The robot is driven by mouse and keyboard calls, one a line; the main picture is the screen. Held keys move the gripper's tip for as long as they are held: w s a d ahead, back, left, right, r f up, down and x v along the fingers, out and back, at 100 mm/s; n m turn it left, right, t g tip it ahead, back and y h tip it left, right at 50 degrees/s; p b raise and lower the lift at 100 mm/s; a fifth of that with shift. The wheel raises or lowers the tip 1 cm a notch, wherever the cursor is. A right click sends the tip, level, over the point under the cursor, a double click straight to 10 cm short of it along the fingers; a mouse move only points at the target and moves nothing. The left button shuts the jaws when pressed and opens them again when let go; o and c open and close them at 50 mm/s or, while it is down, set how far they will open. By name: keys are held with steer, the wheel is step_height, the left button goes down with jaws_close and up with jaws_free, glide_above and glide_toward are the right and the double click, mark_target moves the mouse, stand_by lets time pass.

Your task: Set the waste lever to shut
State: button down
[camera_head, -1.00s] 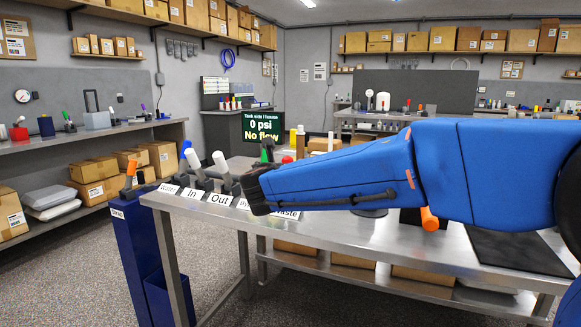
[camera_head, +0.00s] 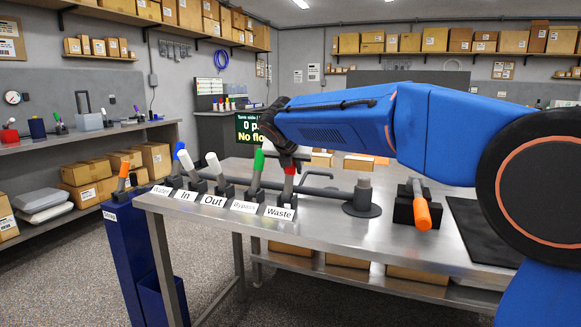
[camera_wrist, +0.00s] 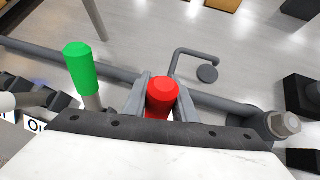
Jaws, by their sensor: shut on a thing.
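The waste lever (camera_head: 289,171) has a red handle on a grey stem and stands nearly upright in its base, behind the "Waste" label (camera_head: 280,213) on the steel bench. My gripper (camera_head: 289,155) is above it, shut on the red handle. In the wrist view the red handle (camera_wrist: 162,97) is between the two grey fingers of my gripper (camera_wrist: 162,101). The handle's top is partly hidden by my gripper in the head view.
The green bypass lever (camera_head: 258,163) stands close on the left. White levers (camera_head: 215,165) and a blue-tipped one (camera_head: 178,149) stand farther left. A grey pipe runs behind the levers. A black block with an orange handle (camera_head: 422,214) is to the right. A screen (camera_head: 243,128) is partly hidden by my arm.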

steer(key=shift+w+d+f+g, duration=0.25)
steer(key=shift+w+f+g, duration=0.3)
steer(key=shift+g, duration=0.25)
steer(key=c, duration=1.5)
jaws_free()
steer(key=shift+w, duration=0.1)
steer(key=shift+o, duration=0.2)
steer(key=shift+r, duration=0.1)
steer(key=d+v, duration=0.1)
steer(key=v, duration=1.6)
steer(key=shift+a, duration=0.2)
steer(key=shift+r, duration=0.1)
